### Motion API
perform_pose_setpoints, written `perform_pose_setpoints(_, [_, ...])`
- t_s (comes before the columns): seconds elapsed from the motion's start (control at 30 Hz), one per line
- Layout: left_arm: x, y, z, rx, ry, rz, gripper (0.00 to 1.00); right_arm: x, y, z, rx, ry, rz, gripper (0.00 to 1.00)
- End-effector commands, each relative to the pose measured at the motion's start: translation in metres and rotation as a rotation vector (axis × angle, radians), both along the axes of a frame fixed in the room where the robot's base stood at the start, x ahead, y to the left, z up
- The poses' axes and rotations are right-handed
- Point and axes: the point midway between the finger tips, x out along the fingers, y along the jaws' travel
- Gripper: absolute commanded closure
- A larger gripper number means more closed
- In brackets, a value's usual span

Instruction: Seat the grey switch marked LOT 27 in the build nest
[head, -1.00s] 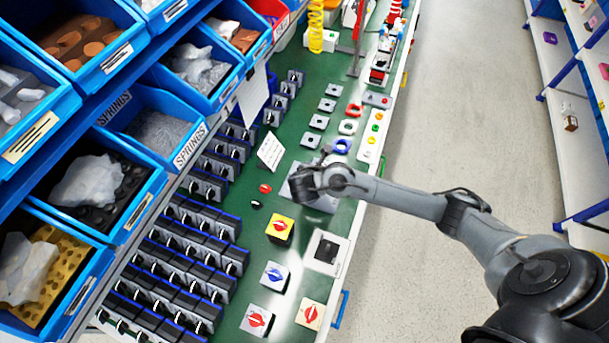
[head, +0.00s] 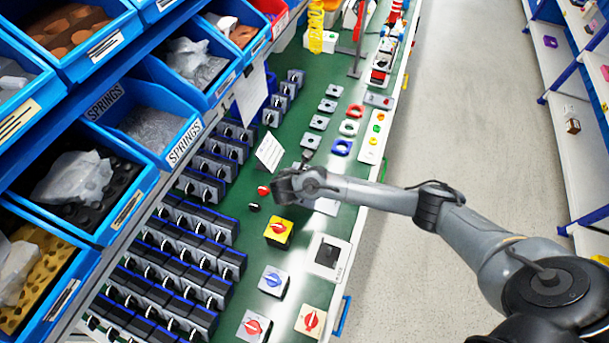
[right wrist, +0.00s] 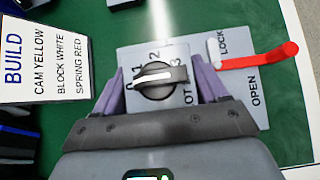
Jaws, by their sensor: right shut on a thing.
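My right gripper (right wrist: 158,84) has its purple fingers on two sides of a grey switch (right wrist: 157,72) in the right wrist view. The switch has a black knob with a white pointer bar and the numbers 1, 2 and 3. Only "OT" of its lot marking shows; the lot number is hidden. Beside it is a grey plate (right wrist: 251,113) with a red lever (right wrist: 262,58) and the words LOCK and OPEN. I cannot tell whether the switch touches this plate. In the head view my right gripper (head: 290,186) is over the bench and its fingertips are hidden. My left gripper is not in view.
A white BUILD card (right wrist: 45,60) stands left of the switch; it also shows in the head view (head: 270,152). Rows of black switches (head: 165,270) fill the left, beneath blue bins (head: 150,120).

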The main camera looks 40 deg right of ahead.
Motion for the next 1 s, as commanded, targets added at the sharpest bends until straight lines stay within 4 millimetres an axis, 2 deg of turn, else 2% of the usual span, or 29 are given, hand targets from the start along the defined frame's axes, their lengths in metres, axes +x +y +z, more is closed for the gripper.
perform_pose_setpoints(0.3, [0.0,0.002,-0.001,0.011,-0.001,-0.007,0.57,0.0,0.0,-0.002,0.0,-0.002,0.0,0.66])
perform_pose_setpoints(0.33, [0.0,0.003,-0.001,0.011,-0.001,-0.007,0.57,0.0,0.0,-0.002,0.0,-0.001,0.001,0.26])
perform_pose_setpoints(0.5, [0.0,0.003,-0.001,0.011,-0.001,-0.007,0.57,0.0,0.0,-0.002,0.0,-0.001,0.001,0.02])
perform_pose_setpoints(0.8, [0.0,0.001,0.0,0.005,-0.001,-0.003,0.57,0.0,0.0,0.0,0.001,-0.001,0.0,0.02])
perform_pose_setpoints(1.0, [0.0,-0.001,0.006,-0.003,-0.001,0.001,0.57,-0.004,0.01,0.012,0.003,-0.002,0.002,0.02])
